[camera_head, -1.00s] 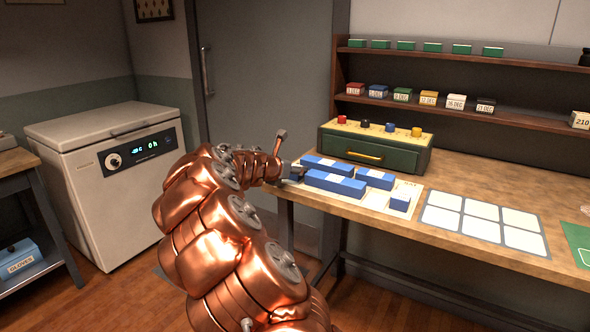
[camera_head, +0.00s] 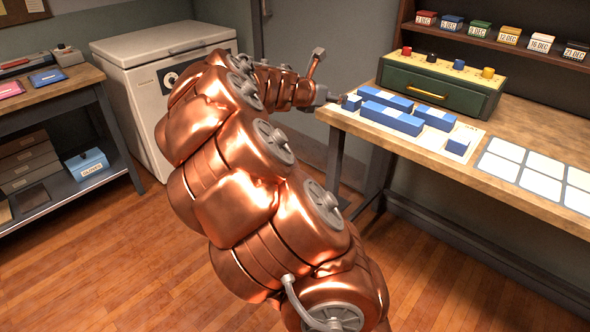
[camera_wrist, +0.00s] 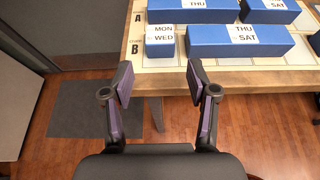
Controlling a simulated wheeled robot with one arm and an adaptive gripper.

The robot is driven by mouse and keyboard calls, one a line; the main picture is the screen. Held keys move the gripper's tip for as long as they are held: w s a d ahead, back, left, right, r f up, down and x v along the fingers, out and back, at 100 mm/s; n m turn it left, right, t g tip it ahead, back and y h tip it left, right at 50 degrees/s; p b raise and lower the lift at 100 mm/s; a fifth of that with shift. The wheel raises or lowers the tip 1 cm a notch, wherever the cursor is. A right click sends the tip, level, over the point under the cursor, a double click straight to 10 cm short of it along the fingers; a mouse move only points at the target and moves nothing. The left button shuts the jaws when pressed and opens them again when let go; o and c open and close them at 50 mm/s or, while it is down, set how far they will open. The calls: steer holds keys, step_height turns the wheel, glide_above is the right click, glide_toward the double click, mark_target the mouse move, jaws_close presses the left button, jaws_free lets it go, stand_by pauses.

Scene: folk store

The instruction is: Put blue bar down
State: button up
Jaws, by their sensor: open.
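Several blue bars with white labels lie on a pale marked sheet (camera_head: 470,131) on the wooden workbench. In the wrist view a short blue bar (camera_wrist: 160,50) marked MON WED sits at the left, by the letter B. A long blue bar (camera_wrist: 215,48) marked THU SAT lies to its right. Other blue bars (camera_wrist: 180,14) lie behind, by the letter A. My gripper (camera_wrist: 158,78) is open and empty, just short of the short bar at the bench's front edge. In the head view my gripper (camera_head: 333,97) is small and partly hidden, beside the short bar (camera_head: 352,102).
A green drawer box (camera_head: 440,88) with coloured knobs stands behind the bars. White squares (camera_head: 505,148) lie to the right. A shelf with dated blocks (camera_head: 480,30) is at the back. A white freezer (camera_head: 135,50) and a side table (camera_head: 60,91) stand left.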

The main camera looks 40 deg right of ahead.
steer(key=s+a+f+m+g+y, duration=0.1)
steer(key=s+a+f+m+y, duration=0.3)
steer(key=s+a, duration=0.4)
steer(key=s+a+f+m+g+y, duration=0.1)
steer(key=s+a+f+m+y, duration=0.4)
steer(key=a, duration=1.7)
steer(key=s+a+f+m+g+y, duration=0.1)
steer(key=s+a+f+m+y, duration=0.3)
steer(key=s+a+m, duration=0.5)
steer(key=s+a+f, duration=0.2)
steer(key=s+a, duration=0.1)
steer(key=a, duration=0.4)
steer(key=shift+s+m+g, duration=0.2)
steer(key=shift+m+g, duration=0.1)
step_height(320, 180, up, 20)
steer(key=t+p, duration=0.1)
steer(key=p, duration=1.8)
steer(key=shift+r, duration=0.2)
